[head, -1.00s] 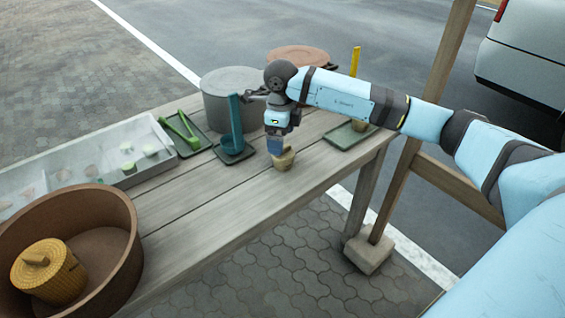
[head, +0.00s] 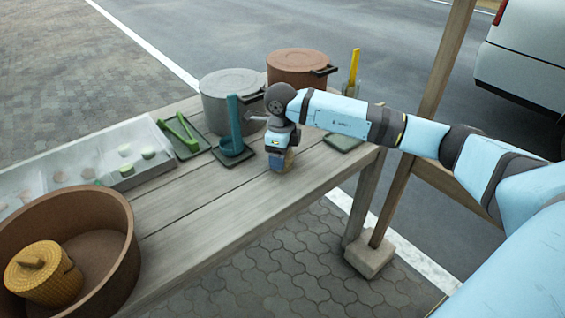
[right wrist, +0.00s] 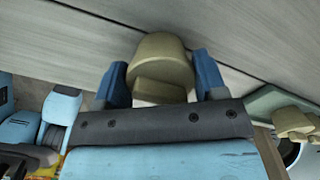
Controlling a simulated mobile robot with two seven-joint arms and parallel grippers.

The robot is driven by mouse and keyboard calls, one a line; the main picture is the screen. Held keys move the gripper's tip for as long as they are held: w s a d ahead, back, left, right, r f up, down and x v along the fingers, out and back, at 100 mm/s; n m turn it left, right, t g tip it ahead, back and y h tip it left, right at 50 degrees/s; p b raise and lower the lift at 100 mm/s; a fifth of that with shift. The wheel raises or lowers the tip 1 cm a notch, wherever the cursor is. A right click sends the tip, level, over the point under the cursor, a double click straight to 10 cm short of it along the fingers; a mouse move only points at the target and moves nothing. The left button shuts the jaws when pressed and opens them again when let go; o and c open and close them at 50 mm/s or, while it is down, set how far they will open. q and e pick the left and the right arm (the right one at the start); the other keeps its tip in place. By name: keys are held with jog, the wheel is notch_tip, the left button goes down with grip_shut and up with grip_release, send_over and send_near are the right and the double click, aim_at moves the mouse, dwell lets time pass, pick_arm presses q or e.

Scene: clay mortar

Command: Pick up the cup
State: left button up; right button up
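The tan cup (head: 279,167) stands near the front edge of the wooden table, mostly hidden by my right gripper (head: 281,155) in the head view. In the right wrist view the cup (right wrist: 156,62) lies between the two blue fingers of my right gripper (right wrist: 162,78). The fingers stand apart, one on each side of the cup and very near its sides; firm contact does not show. My left gripper is in neither view.
A blue ladle (head: 234,127) on a dark tray and a grey pot (head: 228,103) stand left of my gripper. A brown pot (head: 296,68) is behind. A large brown basin (head: 118,222) holds a yellow lidded basket (head: 42,275). Bare table (head: 215,195) lies between.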

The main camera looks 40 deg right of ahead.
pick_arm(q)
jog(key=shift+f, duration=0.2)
pick_arm(e)
jog(key=shift+r, duration=0.1)
pick_arm(q)
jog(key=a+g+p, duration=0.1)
jog(key=p, duration=0.2)
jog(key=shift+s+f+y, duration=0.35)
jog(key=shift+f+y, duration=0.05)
pick_arm(e)
notch_tip(320, 180, up, 20)
